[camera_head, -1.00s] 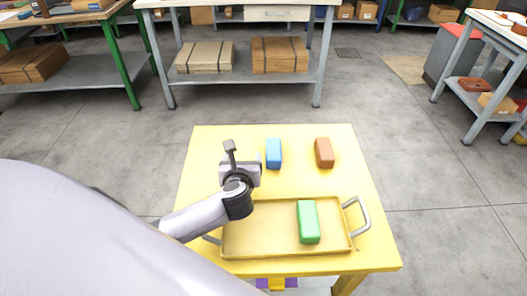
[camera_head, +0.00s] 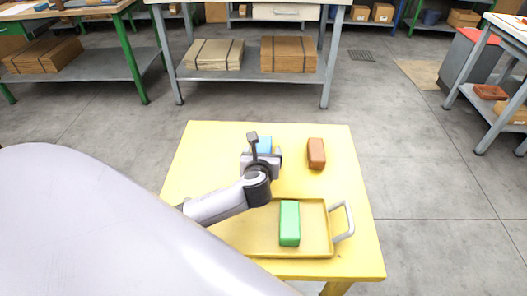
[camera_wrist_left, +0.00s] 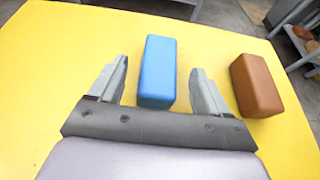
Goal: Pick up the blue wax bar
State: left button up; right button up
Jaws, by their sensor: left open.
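The blue wax bar (camera_wrist_left: 157,72) lies on the yellow table, between the two open fingers of my left gripper (camera_wrist_left: 157,90) in the left wrist view. My right gripper is in neither view.
A brown bar (camera_head: 316,153) lies to the right of the blue one, close to the right finger. A yellow tray (camera_head: 318,240) with a metal handle (camera_head: 344,222) stands nearer to me and holds a green bar (camera_head: 289,223). The table (camera_head: 200,140) is bare at the far left.

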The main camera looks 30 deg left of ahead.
aim_at(264, 146)
pick_arm(q)
jog(key=shift+b+x, duration=0.4)
jog(key=shift+x, duration=1.65)
jog(key=shift+r, duration=0.1)
jog(key=c, duration=1.1)
jog(key=shift+c, duration=0.3)
